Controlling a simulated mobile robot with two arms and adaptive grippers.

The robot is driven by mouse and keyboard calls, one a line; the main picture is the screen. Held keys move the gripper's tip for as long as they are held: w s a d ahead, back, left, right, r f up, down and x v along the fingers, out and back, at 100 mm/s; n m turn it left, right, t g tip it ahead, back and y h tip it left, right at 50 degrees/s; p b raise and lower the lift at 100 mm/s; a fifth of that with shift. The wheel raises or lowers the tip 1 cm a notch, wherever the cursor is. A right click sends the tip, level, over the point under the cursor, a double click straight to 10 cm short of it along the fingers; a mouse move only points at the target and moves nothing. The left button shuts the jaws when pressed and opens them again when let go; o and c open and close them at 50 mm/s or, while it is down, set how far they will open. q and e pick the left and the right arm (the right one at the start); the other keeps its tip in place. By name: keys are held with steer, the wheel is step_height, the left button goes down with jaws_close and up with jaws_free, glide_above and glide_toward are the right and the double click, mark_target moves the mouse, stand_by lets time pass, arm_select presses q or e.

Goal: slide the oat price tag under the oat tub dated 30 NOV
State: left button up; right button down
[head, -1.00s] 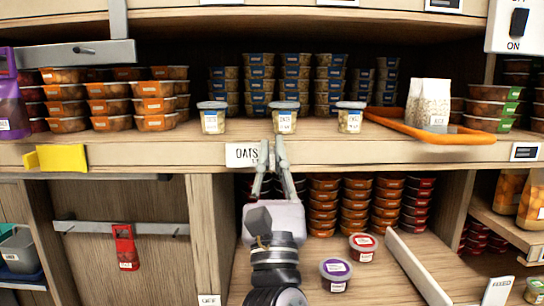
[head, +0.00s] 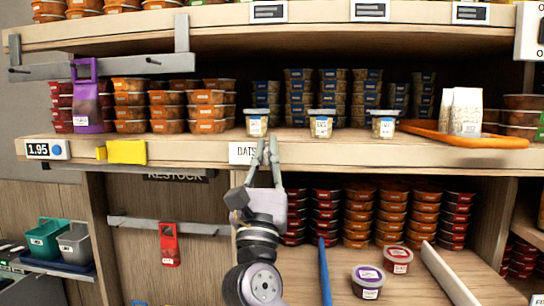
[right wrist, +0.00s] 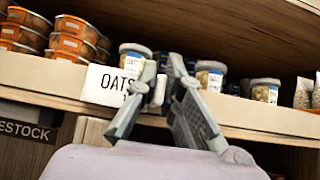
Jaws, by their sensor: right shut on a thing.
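The white oat price tag (head: 243,154), reading OATS, is on the front edge of the middle shelf; it also shows in the right wrist view (right wrist: 107,88). My right gripper (head: 265,148) is shut on the tag's right part and hides some of it. Three small clear oat tubs stand at the shelf front: a left one (head: 256,123), a middle one (head: 321,124) and a right one (head: 383,124). The tag and fingertips are just below the left tub, the tag reaching left of it. The tubs' dates are too small to read. My left gripper is out of view.
A yellow clip (head: 125,152) and a 1.95 tag (head: 45,150) sit farther left on the shelf edge. An orange tray (head: 430,131) lies right of the tubs. The edge right of my gripper is clear.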

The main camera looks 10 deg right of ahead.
steer(key=c, duration=2.1)
jaws_free()
steer(key=shift+d, duration=0.15)
steer(key=shift+o, duration=0.5)
steer(key=shift+d, duration=0.1)
steer(key=shift+o, duration=1.4)
steer(key=shift+s+f, duration=0.1)
steer(key=shift+s, duration=0.05)
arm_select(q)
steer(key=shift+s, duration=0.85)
arm_select(e)
steer(key=v, duration=1.2)
